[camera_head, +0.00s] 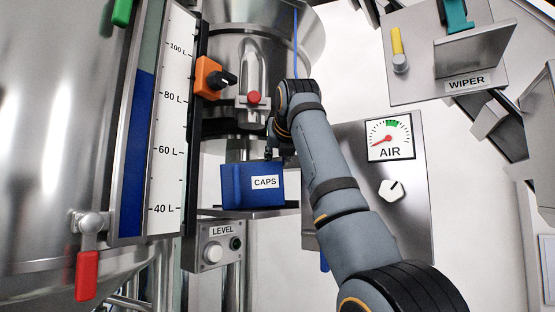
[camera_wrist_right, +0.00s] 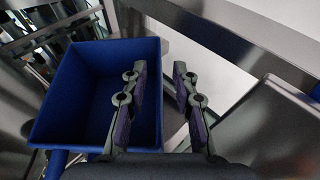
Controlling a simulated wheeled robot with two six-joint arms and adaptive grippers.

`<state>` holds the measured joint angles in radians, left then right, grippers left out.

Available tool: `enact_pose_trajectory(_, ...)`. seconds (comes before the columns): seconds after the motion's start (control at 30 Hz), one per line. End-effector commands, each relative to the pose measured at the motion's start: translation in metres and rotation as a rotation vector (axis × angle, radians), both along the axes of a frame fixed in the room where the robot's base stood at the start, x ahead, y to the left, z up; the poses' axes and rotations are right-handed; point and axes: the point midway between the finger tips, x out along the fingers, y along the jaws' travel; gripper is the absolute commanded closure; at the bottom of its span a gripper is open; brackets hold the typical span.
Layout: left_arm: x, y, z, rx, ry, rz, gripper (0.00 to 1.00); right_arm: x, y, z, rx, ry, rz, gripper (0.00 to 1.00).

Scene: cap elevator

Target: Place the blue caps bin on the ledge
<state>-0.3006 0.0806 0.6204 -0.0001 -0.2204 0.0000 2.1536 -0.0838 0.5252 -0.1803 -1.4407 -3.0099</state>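The blue caps bin (camera_head: 235,188), with a white CAPS label, appears upright on or just above the metal ledge (camera_head: 262,213) in the head view. Its open, empty-looking top shows in the right wrist view (camera_wrist_right: 85,90). My right gripper (camera_head: 274,150) is at the bin's upper right side, partly hidden by its own arm. In the right wrist view my right gripper (camera_wrist_right: 160,72) has its fingers apart, one over the bin's inside and one outside its right wall. A gap shows between the fingers. My left gripper is in neither view.
A level gauge (camera_head: 170,120) and large tank (camera_head: 60,150) are left. The LEVEL box (camera_head: 220,245) is below. The AIR panel (camera_head: 400,180) is right.

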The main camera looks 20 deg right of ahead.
Motion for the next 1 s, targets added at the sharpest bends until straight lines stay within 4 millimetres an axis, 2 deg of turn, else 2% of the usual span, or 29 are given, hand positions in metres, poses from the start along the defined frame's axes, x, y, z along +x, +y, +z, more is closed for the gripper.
enact_pose_trajectory(0.03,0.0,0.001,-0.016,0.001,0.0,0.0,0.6,-0.014,0.002,-0.002,-0.001,-0.008,0.001,0.72)
enact_pose_trajectory(0.17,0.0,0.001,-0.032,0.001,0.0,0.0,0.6,-0.046,0.006,0.009,0.0,-0.008,0.001,0.72)
enact_pose_trajectory(0.3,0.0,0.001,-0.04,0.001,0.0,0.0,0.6,-0.078,0.011,0.022,-0.001,-0.007,0.001,0.72)
enact_pose_trajectory(0.43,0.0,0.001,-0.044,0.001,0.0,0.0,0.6,-0.098,0.014,0.03,0.0,-0.005,0.001,0.72)
enact_pose_trajectory(0.6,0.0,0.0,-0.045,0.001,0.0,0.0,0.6,-0.11,0.015,0.034,0.0,-0.003,0.001,0.72)
enact_pose_trajectory(1.0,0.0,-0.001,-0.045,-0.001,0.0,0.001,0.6,-0.11,0.015,0.035,0.0,-0.003,0.001,0.72)
